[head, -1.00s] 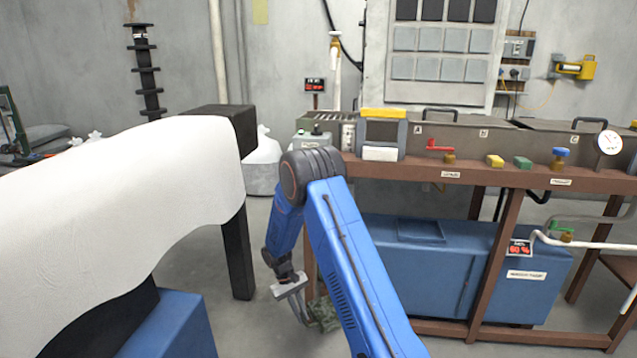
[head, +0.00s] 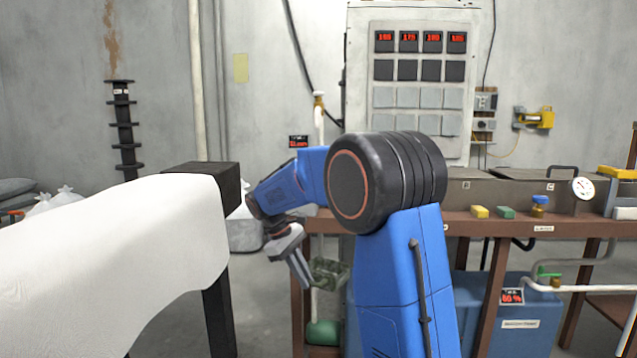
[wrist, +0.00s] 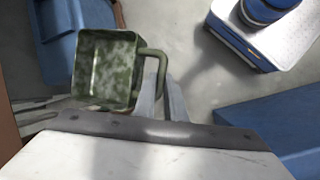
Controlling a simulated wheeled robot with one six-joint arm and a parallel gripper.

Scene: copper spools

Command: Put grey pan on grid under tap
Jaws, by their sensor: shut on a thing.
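A square, open pan (wrist: 104,68), mottled dark green and grey, with a loop handle, fills the upper left of the wrist view. I see no other pan. My gripper (wrist: 163,92) is shut on its handle. In the head view my gripper (head: 299,268) hangs beside the left end of the brown bench, and the pan (head: 330,273) is just right of its fingers, held above the floor. A white pipe with a brass fitting (head: 319,108), perhaps the tap, rises behind my arm. The grid cannot be made out; my arm hides that end of the bench.
The brown bench (head: 560,226) carries grey tanks and coloured valves. A white-covered form (head: 110,240) with a black leg stands close on the left. A green cylinder (head: 323,333) is low under the bench's left end. Some floor is free between the white-covered form and the bench.

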